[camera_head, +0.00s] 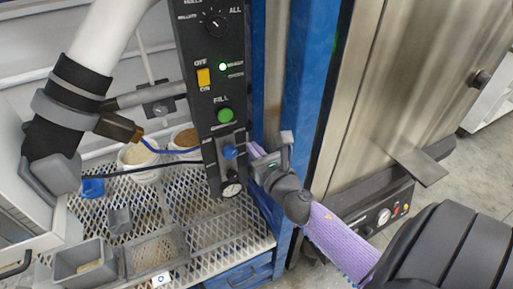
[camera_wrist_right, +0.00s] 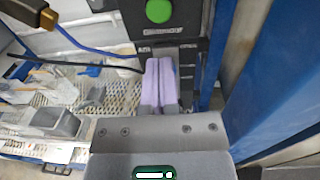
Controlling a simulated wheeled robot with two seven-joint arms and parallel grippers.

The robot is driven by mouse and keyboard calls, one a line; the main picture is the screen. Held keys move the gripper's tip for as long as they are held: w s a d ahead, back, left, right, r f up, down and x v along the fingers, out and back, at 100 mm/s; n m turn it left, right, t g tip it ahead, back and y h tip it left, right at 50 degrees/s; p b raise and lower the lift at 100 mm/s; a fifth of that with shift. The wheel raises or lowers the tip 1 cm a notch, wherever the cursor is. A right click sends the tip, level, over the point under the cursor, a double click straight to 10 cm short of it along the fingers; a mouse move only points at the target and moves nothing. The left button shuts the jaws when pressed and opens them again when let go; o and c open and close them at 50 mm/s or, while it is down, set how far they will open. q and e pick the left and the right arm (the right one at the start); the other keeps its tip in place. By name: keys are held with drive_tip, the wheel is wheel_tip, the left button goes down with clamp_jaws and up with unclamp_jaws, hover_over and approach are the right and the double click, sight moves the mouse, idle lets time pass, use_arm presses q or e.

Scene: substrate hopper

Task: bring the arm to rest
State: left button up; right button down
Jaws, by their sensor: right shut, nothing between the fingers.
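My right gripper (camera_head: 255,150) is in front of the blue post, at the right side of the lower end of the black control panel (camera_head: 190,45). Its purple fingers (camera_wrist_right: 160,85) are together and empty in the wrist view, below the green FILL button (camera_wrist_right: 158,11). The fingertips are partly hidden behind the panel's edge in the head view, and I cannot tell whether they touch it. My right arm (camera_head: 335,240), with a purple sleeve, comes in from the lower right. My left gripper is not in view.
The panel carries a yellow switch (camera_head: 204,77), a lit green light, a blue knob (camera_head: 229,151) and a gauge (camera_head: 231,189). A mesh shelf (camera_head: 200,225) holds grey bins (camera_head: 84,262) and white tubs (camera_head: 138,172). A steel cabinet (camera_head: 385,90) stands right; open floor lies beyond.

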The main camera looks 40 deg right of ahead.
drive_tip(key=shift+s+a, duration=0.1)
drive_tip(key=shift+s, duration=0.25)
drive_tip(key=s+a+f+m+g, duration=0.1)
drive_tip(key=s+f+m+g, duration=0.25)
drive_tip(key=f+m, duration=0.4)
drive_tip(key=s+a+f+m+g+y, duration=0.1)
drive_tip(key=s+f+m+g, duration=0.3)
drive_tip(key=f, duration=0.7)
drive_tip(key=s+a+f+m+g, duration=0.2)
drive_tip(key=s+f+m, duration=0.3)
drive_tip(key=f, duration=0.4)
drive_tip(key=s+a+f+m+g, duration=0.2)
drive_tip(key=s+m, duration=0.3)
drive_tip(key=s, duration=0.3)
drive_tip(key=s+a+f+m+g+y, duration=0.1)
drive_tip(key=s+a+f+m+g, duration=0.1)
drive_tip(key=s+f+m, duration=0.3)
drive_tip(key=s+a+f+m+g+y, duration=0.1)
drive_tip(key=s+a+f+m+g, duration=0.2)
drive_tip(key=s, duration=0.8)
drive_tip(key=shift+f+m+g, duration=0.3)
drive_tip(key=shift+m+g, duration=0.05)
drive_tip(key=shift+m, duration=0.6)
drive_tip(key=shift+a, duration=0.1)
